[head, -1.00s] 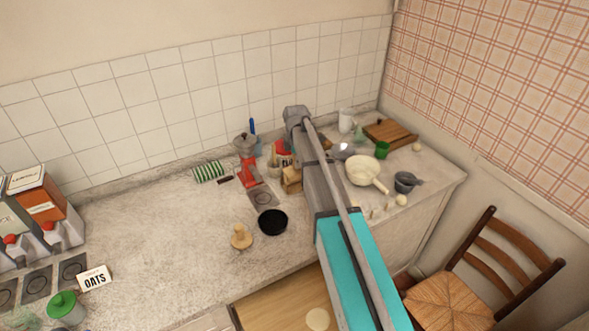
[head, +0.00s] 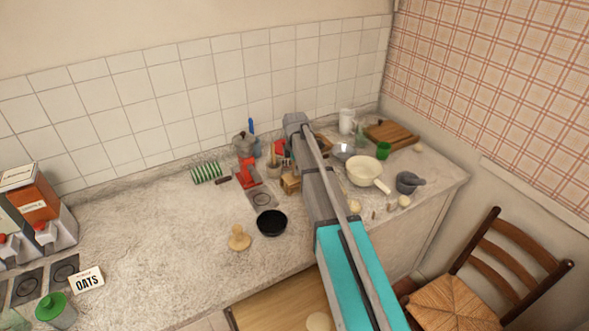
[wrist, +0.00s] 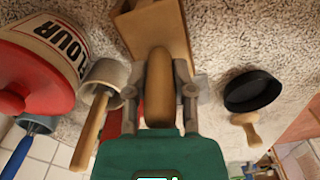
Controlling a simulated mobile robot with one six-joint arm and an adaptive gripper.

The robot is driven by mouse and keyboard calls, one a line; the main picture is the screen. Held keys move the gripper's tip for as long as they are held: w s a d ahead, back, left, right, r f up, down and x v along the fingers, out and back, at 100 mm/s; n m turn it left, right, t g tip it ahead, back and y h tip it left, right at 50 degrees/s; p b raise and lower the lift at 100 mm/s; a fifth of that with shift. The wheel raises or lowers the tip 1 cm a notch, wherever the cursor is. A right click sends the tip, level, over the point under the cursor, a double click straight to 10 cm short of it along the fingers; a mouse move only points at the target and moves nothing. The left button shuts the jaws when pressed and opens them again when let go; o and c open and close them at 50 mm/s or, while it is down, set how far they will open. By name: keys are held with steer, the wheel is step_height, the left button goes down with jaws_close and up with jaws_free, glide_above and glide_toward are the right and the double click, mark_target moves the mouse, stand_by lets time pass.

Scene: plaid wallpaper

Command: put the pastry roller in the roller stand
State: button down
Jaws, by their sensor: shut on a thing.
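My gripper (wrist: 158,92) is shut on a rounded wooden handle, which I take to be the pastry roller (wrist: 158,75). The roller's far end is hard to make out against the wood beyond it. A light wooden block (wrist: 160,33), seemingly the roller stand, lies just beyond the roller in the wrist view. I cannot tell whether they touch. A wooden block also shows beside my arm in the head view (head: 290,184). My arm hides the gripper and roller in the head view.
The flour tin (wrist: 40,60) and a crock with a wooden tool (wrist: 104,74) stand close left of my gripper in the wrist view. A black pan (head: 272,223) and a knobbed wooden tool (head: 239,238) sit nearby. The counter's left middle (head: 140,235) is clear.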

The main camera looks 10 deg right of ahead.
steer(key=shift+c, duration=2.3)
jaws_free()
steer(key=shift+f, duration=0.1)
step_height(320, 180, up, 12)
steer(key=p, duration=1.2)
steer(key=s+m, duration=1.8)
steer(key=s, duration=1.1)
steer(key=shift+a+m, duration=0.15)
steer(key=shift+m, duration=0.15)
